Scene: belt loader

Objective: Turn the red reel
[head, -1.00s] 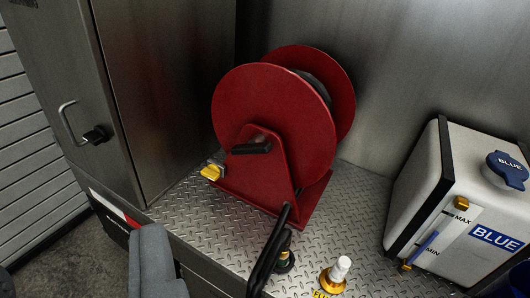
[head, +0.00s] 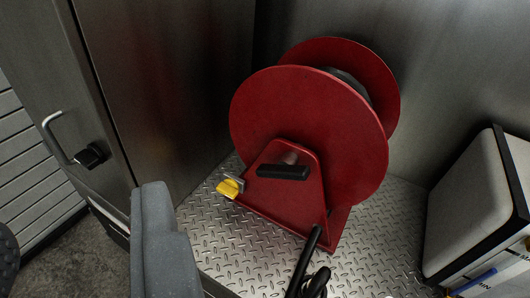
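The red reel (head: 300,120) stands on the tread-plate deck in the middle of the head view, with a dark hose wound between its two discs. A black crank handle (head: 283,172) sticks out at the front of its red bracket. A grey, blocky part of my gripper (head: 160,235) shows at the lower left, in front of the cabinet's lower edge. It appears apart from the reel and handle, with nothing seen held. Only this part shows, so its opening cannot be judged.
A yellow-handled valve (head: 229,188) sits left of the reel's base. A black hose (head: 304,262) runs down from the bracket. A metal cabinet (head: 165,90) stands at left, and a white tank (head: 470,205) at right. Bare tread plate (head: 375,240) lies between reel and tank.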

